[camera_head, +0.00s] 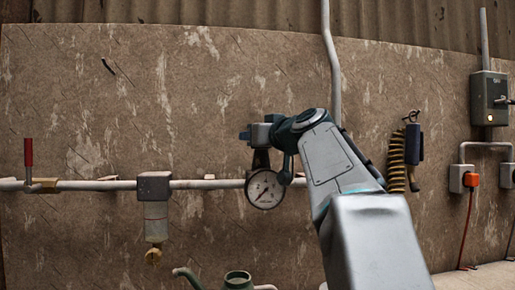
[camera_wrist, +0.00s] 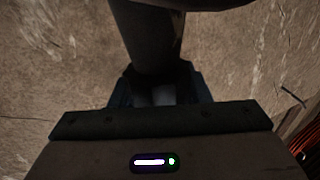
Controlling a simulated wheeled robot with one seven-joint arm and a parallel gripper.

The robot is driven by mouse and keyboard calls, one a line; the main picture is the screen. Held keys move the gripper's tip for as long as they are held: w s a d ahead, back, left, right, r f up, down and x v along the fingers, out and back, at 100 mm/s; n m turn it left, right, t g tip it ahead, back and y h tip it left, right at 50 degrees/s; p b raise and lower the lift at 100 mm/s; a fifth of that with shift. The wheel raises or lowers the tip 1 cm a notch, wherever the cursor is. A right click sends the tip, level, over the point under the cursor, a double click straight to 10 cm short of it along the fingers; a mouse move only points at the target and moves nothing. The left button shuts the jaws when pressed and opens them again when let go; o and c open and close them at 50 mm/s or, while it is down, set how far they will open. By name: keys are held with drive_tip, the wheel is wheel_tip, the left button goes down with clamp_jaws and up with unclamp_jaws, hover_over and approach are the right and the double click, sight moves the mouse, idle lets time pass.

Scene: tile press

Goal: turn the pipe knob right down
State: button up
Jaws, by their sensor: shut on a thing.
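The pipe knob is mostly hidden in the head view by my gripper (camera_head: 260,134), which sits at the top of the dark regulator body (camera_head: 261,158) on the wall pipe. My gripper is shut on the knob. A round white dial gauge (camera_head: 264,189) hangs just below the regulator. In the wrist view, a dark cylinder (camera_wrist: 155,45) runs down between my gripper's fingers (camera_wrist: 160,93). The fingertips are in shadow, so the exact contact is hard to see.
The grey pipe (camera_head: 100,185) runs left along the wall past a red-handled valve (camera_head: 29,155) and a filter bowl (camera_head: 156,220). A green can (camera_head: 238,280) stands below.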

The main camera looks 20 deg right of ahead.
drive_tip(key=n+y, duration=0.1)
drive_tip(key=y, duration=0.1)
drive_tip(key=n+y, duration=0.1)
drive_tip(key=y, duration=0.1)
drive_tip(key=shift+a+r+n+g+p, duration=0.1)
drive_tip(key=shift+r+n+g+p, duration=0.05)
drive_tip(key=shift+n+g+p, duration=0.25)
drive_tip(key=n+g+y+p, duration=0.1)
drive_tip(key=y, duration=0.1)
drive_tip(key=n+g+y+p, duration=0.1)
drive_tip(key=y, duration=0.1)
drive_tip(key=shift+s+a+r+n+p, duration=0.1)
drive_tip(key=shift+a+r+n+p, duration=0.1)
drive_tip(key=shift+n+p, duration=0.15)
drive_tip(key=n+g+y+p, duration=0.2)
drive_tip(key=y, duration=0.1)
drive_tip(key=n+g+y+p, duration=0.1)
drive_tip(key=shift+s+a+f+n, duration=0.1)
drive_tip(key=shift+s+a+n, duration=0.15)
drive_tip(key=shift+a, duration=0.05)
drive_tip(key=shift+s+a+f+n+g+y+p, duration=0.15)
drive_tip(key=shift+n+g+y+p, duration=0.35)
drive_tip(key=shift+g+y+p, duration=0.25)
drive_tip(key=o, duration=1)
drive_tip(key=shift+f, duration=0.1)
